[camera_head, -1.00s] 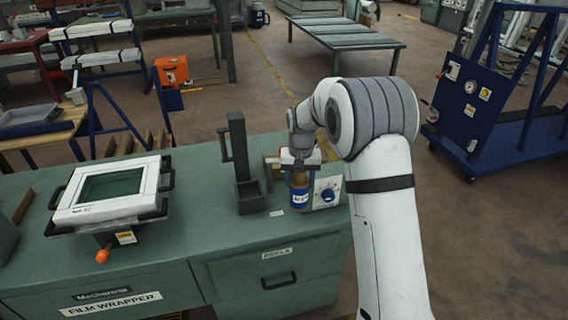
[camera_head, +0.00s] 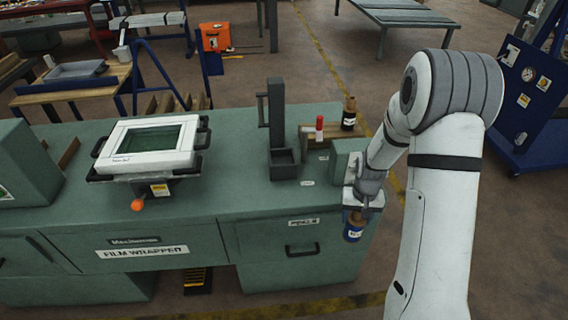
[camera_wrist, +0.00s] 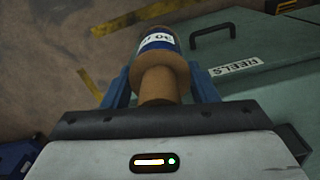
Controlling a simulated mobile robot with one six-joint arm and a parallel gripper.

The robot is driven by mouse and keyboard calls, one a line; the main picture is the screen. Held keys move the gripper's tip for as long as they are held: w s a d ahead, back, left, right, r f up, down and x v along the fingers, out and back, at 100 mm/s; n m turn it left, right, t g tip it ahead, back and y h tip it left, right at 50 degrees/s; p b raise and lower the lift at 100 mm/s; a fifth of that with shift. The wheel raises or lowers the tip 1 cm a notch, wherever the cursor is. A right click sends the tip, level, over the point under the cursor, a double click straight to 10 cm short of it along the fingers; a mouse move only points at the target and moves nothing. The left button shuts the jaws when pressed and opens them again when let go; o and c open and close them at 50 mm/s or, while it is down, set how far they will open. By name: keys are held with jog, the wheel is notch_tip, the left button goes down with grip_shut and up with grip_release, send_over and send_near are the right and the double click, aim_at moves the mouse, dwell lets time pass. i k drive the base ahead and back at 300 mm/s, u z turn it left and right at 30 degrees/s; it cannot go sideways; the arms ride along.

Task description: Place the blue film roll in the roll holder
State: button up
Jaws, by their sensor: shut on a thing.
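The blue film roll (camera_head: 354,228) has a brown core and a white label with dark marks. It hangs below my gripper (camera_head: 357,210) near the bench's front right corner. In the wrist view the roll (camera_wrist: 158,44) sits between blue fingers, which are shut on its brown core. A dark grey upright stand (camera_head: 277,120) with a square, open-topped box base (camera_head: 284,163) is on the bench, left of my gripper. A wooden rack (camera_head: 338,132) stands behind it to the right. I cannot tell which of these is the roll holder.
A white-framed film wrapper (camera_head: 151,145) with an orange knob (camera_head: 137,205) is on the green bench (camera_head: 235,200). A red-topped item (camera_head: 319,128) and a dark roll (camera_head: 348,113) stand at the rack. A green box (camera_head: 346,158) is close behind my gripper. The front bench top is mostly clear.

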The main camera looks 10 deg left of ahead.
aim_at(282, 162)
jog(key=u, duration=0.05)
jog(key=k, duration=1.05)
jog(key=u, duration=0.45)
jog(key=i, duration=1)
jog(key=z, duration=0.05)
